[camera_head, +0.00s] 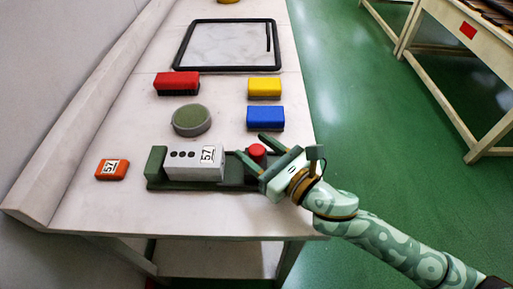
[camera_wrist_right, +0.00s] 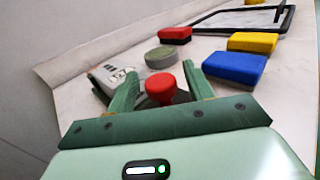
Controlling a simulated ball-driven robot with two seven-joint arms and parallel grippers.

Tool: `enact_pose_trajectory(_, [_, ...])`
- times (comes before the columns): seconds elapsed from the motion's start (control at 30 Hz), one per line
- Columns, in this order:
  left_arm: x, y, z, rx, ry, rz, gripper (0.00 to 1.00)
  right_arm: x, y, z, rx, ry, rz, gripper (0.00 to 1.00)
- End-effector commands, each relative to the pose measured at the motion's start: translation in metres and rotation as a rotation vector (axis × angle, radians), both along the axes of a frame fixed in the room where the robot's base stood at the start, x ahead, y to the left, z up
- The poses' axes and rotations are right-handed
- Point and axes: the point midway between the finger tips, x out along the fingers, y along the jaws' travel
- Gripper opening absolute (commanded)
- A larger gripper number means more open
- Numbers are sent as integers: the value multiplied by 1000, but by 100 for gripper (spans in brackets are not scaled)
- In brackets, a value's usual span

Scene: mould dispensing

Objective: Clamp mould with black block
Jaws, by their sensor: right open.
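The mould (camera_head: 187,163), a white-grey block with dark holes and a "57" label, lies in a dark green clamp base (camera_head: 215,186) near the table's front edge. It stands against the upright end stop on the left. To its right is a dark block (camera_head: 232,170) topped by a red knob (camera_head: 257,151). My right gripper (camera_head: 257,151) is open, with one finger on either side of the red knob. In the right wrist view the knob (camera_wrist_right: 160,84) shows between the fingers; contact cannot be told. The dark block is partly hidden by the gripper. My left gripper is not in view.
An orange "57" tag (camera_head: 112,169) lies left of the clamp. Behind are a round green-grey disc (camera_head: 191,120), a red brush-like block (camera_head: 177,81), a blue block (camera_head: 265,118), a yellow block (camera_head: 264,87) and a black-framed board (camera_head: 226,45). The table's right edge is close to my arm.

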Motion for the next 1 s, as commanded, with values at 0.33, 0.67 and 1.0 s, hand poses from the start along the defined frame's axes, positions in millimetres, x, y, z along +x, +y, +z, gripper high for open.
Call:
enact_pose_trajectory(0.33, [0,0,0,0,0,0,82,3,2,0,0,0,0,46])
enact_pose_trajectory(0.67, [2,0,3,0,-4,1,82,2,9,2,1,0,0,0])
enact_pose_trajectory(1.0, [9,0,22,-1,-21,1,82,2,62,3,2,-1,1,0])
